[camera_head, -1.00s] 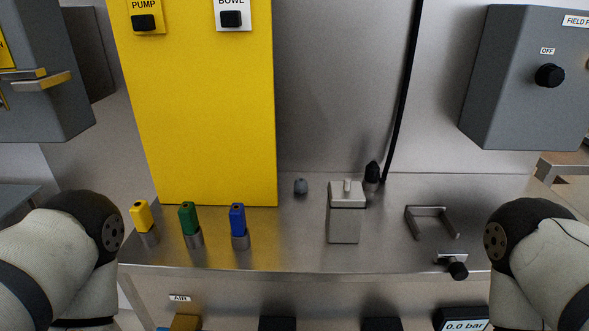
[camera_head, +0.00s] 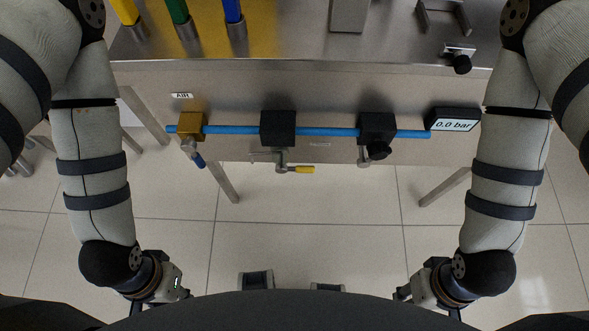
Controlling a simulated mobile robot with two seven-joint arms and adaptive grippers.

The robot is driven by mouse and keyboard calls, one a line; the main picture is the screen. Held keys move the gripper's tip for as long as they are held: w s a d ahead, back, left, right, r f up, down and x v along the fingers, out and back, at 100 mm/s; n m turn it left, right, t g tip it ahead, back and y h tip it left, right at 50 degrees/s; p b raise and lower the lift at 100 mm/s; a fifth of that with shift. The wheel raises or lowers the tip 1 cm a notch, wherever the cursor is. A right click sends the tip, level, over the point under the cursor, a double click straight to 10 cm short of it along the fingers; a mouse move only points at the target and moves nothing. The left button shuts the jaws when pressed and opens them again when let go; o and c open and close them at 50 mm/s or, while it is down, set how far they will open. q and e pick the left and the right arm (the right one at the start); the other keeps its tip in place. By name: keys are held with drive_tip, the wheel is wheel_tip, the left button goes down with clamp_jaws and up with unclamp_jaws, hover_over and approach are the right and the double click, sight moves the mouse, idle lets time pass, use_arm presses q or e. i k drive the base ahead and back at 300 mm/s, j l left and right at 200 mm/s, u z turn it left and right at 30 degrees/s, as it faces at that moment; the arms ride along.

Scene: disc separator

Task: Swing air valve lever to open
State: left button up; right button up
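The air valve (camera_head: 190,124) is a brass block on the left end of a blue pipe (camera_head: 335,132), below the AIR label (camera_head: 182,95). Its lever (camera_head: 197,158) has a blue grip and hangs below the block, slanting down to the right. My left gripper (camera_head: 150,300) is at the lower left, well below and apart from the lever. My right gripper (camera_head: 435,295) is at the lower right, far from the valve. My own body hides much of both grippers, and their finger opening does not show clearly. Nothing touches the lever.
On the pipe sit a black block (camera_head: 278,128) with a yellow-tipped lever (camera_head: 300,170) below it, and another with a black knob (camera_head: 378,150). A gauge (camera_head: 455,124) reads 0.0 bar. The steel bench edge (camera_head: 300,70) overhangs above. Table legs (camera_head: 226,180) stand below; the floor between is mostly open.

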sight(189, 145)
drive_tip(key=j+u, duration=0.1)
drive_tip(key=u, duration=0.9)
